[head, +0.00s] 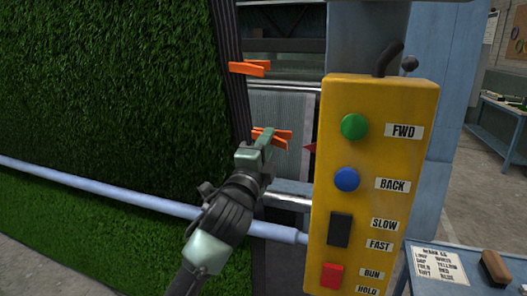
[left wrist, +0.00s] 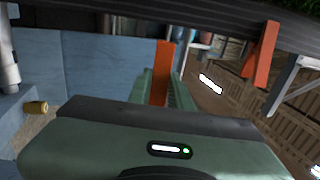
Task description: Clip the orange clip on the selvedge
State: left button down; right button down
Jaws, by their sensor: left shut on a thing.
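The selvedge (head: 232,62) is the dark ribbed strip along the right edge of the green turf (head: 120,80). It crosses the top of the left wrist view as a dark band (left wrist: 110,14). My left gripper (head: 262,147) is shut on an orange clip (head: 283,134) right at the selvedge's edge. In the left wrist view this clip (left wrist: 163,72) stands between the fingers, its far end close under the band; I cannot tell whether it grips it. A second orange clip (head: 250,68) sits on the selvedge higher up, also seen in the left wrist view (left wrist: 262,62). My right gripper is out of view.
A yellow control box (head: 373,240) with buttons stands close to the right of my left gripper. A pale blue bar (head: 110,186) runs across the turf, below the gripper. A blue side table (head: 440,288) with a printed card (head: 437,266) is at lower right.

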aim_at(256, 137)
pick_arm(q)
jog(key=x, duration=0.2)
jog(key=shift+w+d+r, duration=0.15)
jog(key=shift+w, duration=0.2)
jog(key=shift+p+x, duration=0.4)
jog(key=shift+x, duration=0.5)
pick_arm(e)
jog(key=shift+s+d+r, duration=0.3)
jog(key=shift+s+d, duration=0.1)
pick_arm(q)
jog(key=shift+s, duration=0.15)
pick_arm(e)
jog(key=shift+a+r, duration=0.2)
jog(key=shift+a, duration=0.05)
pick_arm(q)
jog(key=shift+p, duration=0.4)
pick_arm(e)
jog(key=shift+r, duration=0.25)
pick_arm(q)
jog(key=shift+a, duration=0.3)
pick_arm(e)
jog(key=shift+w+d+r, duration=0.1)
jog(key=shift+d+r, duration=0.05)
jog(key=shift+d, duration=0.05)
